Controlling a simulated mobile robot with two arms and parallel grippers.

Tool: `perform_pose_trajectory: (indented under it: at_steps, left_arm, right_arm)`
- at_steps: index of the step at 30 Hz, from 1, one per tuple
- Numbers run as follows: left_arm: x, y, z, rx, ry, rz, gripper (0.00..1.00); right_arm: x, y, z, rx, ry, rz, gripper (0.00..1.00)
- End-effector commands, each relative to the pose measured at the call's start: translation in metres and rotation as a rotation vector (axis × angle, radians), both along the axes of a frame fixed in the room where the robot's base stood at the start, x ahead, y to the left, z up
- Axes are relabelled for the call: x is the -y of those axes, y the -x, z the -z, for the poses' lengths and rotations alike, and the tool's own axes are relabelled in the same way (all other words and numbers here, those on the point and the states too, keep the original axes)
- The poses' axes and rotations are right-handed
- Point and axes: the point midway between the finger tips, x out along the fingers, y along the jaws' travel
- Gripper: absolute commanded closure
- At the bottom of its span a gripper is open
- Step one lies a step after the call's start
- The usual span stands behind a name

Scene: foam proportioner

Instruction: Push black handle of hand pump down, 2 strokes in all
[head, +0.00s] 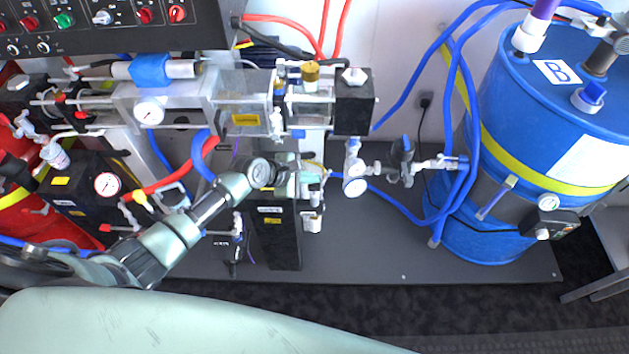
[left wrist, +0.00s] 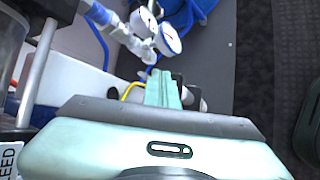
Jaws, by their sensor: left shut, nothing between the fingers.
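My left gripper (head: 308,178) is in the middle of the head view, beside the black unit under the clear-sided block. Its fingers are together with nothing between them; they also show shut in the left wrist view (left wrist: 164,88). A small white and grey fitting (head: 313,218) stands just below the fingertips and may be the hand pump; I cannot be sure. In the left wrist view a dark piece and a pale part (left wrist: 194,100) show just behind the fingers, partly hidden by them. I cannot make out the black handle clearly or tell whether the fingers touch it. My right gripper is not in view.
Gauges and a valve (head: 354,178) sit right of my gripper. A blue drum (head: 490,130) stands at the right with blue hoses. A control panel (head: 110,22) is at the top left. The grey base plate (head: 380,245) is clear at the front.

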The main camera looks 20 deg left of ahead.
Motion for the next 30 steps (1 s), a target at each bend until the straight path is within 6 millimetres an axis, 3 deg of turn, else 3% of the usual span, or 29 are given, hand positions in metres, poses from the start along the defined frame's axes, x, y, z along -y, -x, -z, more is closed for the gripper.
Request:
perform_pose_trajectory:
  at_steps: [30]
  left_arm:
    - [0.0, 0.002, 0.015, -0.006, -0.001, 0.0, 1.0]
  right_arm:
    - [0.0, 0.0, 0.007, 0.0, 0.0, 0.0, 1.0]
